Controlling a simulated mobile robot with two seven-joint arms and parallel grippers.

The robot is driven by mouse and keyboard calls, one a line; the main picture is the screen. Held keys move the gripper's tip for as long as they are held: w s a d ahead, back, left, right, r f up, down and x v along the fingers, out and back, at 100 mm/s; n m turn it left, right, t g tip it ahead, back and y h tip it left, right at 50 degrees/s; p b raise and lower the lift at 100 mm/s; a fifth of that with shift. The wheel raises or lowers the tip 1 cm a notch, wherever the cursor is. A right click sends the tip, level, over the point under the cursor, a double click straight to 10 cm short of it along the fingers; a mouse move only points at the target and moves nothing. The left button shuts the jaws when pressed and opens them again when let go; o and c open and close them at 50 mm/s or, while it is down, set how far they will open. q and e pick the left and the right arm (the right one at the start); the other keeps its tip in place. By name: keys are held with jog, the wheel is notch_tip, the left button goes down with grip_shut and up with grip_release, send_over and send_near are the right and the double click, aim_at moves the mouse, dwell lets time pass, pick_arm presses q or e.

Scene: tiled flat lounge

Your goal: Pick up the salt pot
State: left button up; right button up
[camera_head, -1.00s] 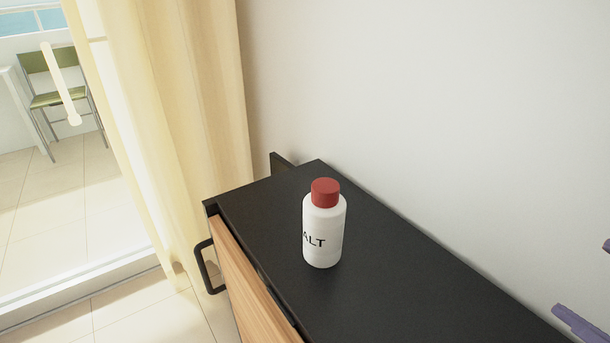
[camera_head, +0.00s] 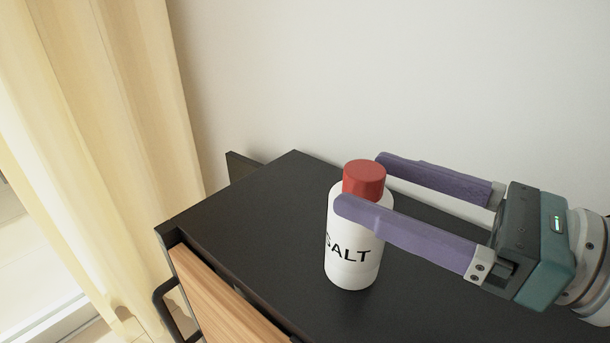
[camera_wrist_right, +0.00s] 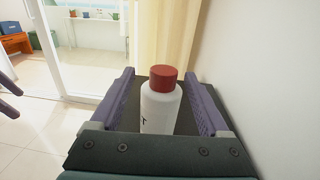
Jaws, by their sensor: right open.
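The salt pot (camera_head: 352,262) is a white bottle with a red cap and black lettering. It stands upright on a black cabinet top (camera_head: 255,215). My right gripper (camera_head: 362,182) comes in from the right, open, with one purple finger in front of the pot and the other behind it, near cap height. In the right wrist view the pot (camera_wrist_right: 160,105) stands between the two spread fingers, with a gap visible on both sides. The near finger hides part of the pot's upper body in the head view.
A pale wall (camera_head: 400,70) runs close behind the cabinet. A yellow curtain (camera_head: 100,130) hangs at the left. The cabinet's wooden front (camera_head: 220,300) has a black handle (camera_head: 170,305). The cabinet top left of the pot is clear.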

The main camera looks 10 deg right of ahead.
aim_at(346, 170)
jog(key=x, duration=0.6)
jog(key=shift+w+d, duration=0.1)
jog(key=shift+d, duration=0.1)
grip_shut()
dwell(0.4)
dwell(0.7)
